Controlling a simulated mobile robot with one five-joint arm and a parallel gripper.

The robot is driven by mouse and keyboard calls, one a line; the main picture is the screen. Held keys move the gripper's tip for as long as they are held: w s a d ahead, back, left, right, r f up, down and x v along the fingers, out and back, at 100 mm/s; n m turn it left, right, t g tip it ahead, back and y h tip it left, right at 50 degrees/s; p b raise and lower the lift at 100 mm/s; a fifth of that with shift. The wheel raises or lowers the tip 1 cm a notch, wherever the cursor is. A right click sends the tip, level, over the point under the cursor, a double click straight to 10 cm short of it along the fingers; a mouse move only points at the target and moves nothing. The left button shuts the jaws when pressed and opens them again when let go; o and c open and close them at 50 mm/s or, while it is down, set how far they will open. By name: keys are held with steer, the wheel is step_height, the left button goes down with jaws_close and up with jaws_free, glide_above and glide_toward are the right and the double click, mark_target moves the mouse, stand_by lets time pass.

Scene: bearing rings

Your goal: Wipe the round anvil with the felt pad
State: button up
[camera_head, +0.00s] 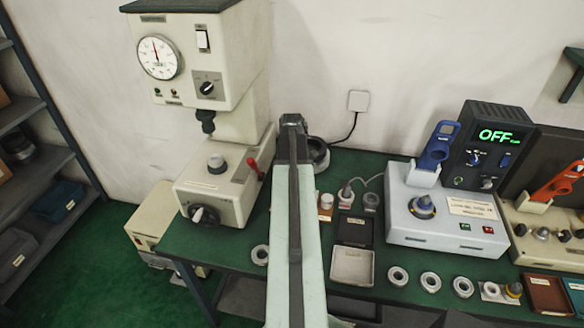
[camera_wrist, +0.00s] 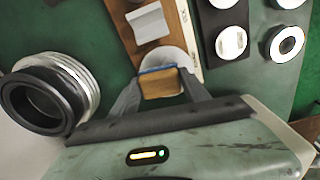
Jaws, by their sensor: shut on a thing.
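The round anvil (camera_head: 216,163), a small grey disc, sits on the cream base of the press at the left in the head view. In the wrist view my gripper (camera_wrist: 160,88) is shut on a small tan block with a blue edge (camera_wrist: 161,86), which I take to be the felt pad. A pale round shape (camera_wrist: 166,60) lies just beyond the block; I cannot tell whether they touch. In the head view my arm's end hides the gripper and the block. The anvil does not show clearly in the wrist view.
Large rings (camera_wrist: 45,95) stand left of my gripper. A wooden strip (camera_wrist: 178,30) and small pots (camera_wrist: 230,42) lie beyond. A control box (camera_head: 440,215) stands right.

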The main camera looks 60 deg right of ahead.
steer(key=shift+s+d+r+p, duration=0.1)
steer(key=shift+r+p, duration=2.05)
steer(key=shift+r, duration=0.35)
steer(key=shift+f, duration=0.1)
